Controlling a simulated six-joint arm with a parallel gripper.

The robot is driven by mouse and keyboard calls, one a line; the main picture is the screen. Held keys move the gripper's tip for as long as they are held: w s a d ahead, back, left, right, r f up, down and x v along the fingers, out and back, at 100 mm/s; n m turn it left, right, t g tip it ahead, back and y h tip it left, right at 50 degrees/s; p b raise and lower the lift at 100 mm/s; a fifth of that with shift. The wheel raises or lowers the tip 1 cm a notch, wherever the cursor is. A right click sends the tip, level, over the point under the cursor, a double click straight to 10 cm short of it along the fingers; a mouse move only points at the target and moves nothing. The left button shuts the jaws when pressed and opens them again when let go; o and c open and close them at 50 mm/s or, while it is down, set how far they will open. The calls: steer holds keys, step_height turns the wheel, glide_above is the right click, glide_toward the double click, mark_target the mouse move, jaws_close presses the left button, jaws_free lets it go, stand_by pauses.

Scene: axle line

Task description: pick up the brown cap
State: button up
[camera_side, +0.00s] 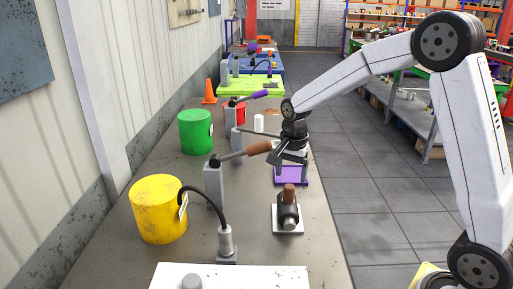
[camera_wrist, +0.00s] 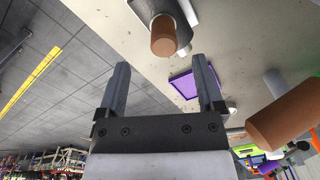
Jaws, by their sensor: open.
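The brown cap (camera_side: 289,192) stands upright on a dark and metal fixture (camera_side: 289,212), which sits on a white plate near the table's right edge. In the wrist view the brown cap (camera_wrist: 164,40) is beyond my fingertips, roughly in line with the gap between them. My gripper (camera_side: 291,172) is open and empty, over the table just behind the cap in the side view. In the wrist view both fingers of my gripper (camera_wrist: 163,72) stand apart with nothing between them. The cap is not touched by the fingers in the wrist view.
A lever with a brown handle (camera_side: 258,148) reaches close to my gripper's left side; the handle also shows in the wrist view (camera_wrist: 285,115). A purple plate (camera_side: 291,179) lies below my gripper. Yellow (camera_side: 157,208) and green (camera_side: 195,132) cans stand left, near a curved black hose (camera_side: 205,192).

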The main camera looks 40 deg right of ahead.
mark_target(290, 185)
steer(key=shift+w+d+r+m, duration=0.1)
steer(key=shift+w+d+m, duration=0.15)
steer(key=shift+w+m, duration=0.15)
steer(key=shift+s+f, duration=0.1)
steer(key=shift+f, duration=1.25)
steer(key=shift+f, duration=0.1)
steer(key=shift+d+f, duration=0.15)
steer(key=shift+f, duration=2.35)
steer(key=shift+c, duration=0.2)
jaws_close()
steer(key=shift+r, duration=0.2)
